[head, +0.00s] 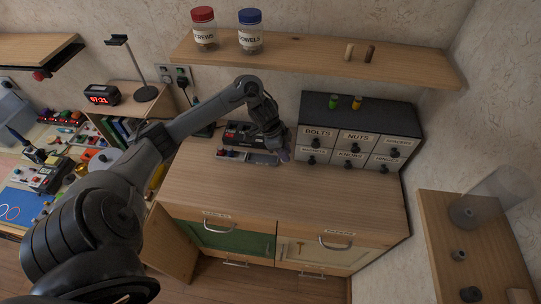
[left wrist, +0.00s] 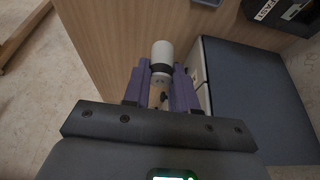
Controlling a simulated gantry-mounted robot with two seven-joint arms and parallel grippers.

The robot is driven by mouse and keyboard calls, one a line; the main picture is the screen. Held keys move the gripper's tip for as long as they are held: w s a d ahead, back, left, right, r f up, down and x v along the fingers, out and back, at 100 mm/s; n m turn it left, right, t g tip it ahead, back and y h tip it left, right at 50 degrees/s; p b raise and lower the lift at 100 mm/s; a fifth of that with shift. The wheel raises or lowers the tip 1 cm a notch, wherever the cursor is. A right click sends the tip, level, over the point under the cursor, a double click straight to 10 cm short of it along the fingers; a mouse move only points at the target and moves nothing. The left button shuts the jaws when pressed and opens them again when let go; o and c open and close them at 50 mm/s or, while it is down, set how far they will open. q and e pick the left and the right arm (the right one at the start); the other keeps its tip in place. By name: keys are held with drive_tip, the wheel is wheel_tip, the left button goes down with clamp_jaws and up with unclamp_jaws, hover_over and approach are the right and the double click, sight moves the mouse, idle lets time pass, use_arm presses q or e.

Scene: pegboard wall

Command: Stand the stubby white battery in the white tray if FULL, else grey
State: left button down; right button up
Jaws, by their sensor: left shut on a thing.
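My left gripper (head: 283,153) is above the back of the wooden counter, just left of the labelled drawer cabinet. In the left wrist view, its purple fingers (left wrist: 160,88) are shut on a short white cylinder (left wrist: 162,54), which appears to be the stubby white battery; its white end sticks out past the fingertips. A dark device with a red display (head: 243,133) stands at the back of the counter. A pale tray-like piece (head: 262,159) lies in front of it, close to the gripper. I cannot tell the white and grey trays apart. My right gripper is not in view.
The drawer cabinet (head: 347,146) stands right of the gripper, with a green and an orange item on top. A shelf (head: 310,55) with jars hangs above. The counter front (head: 290,196) is clear. A cluttered desk is at left.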

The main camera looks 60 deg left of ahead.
use_arm(q)
drive_tip(key=a+f, duration=0.1)
drive_tip(key=a, duration=0.1)
drive_tip(key=a+f, duration=0.1)
drive_tip(key=a, duration=0.1)
drive_tip(key=a+f, duration=0.2)
drive_tip(key=shift+s+a+b, duration=0.35)
drive_tip(key=shift+b, duration=0.05)
drive_tip(key=shift+f, duration=2.1)
drive_tip(key=shift+f+b, duration=0.1)
drive_tip(key=shift+b, duration=0.2)
drive_tip(key=c, duration=0.9)
unclamp_jaws()
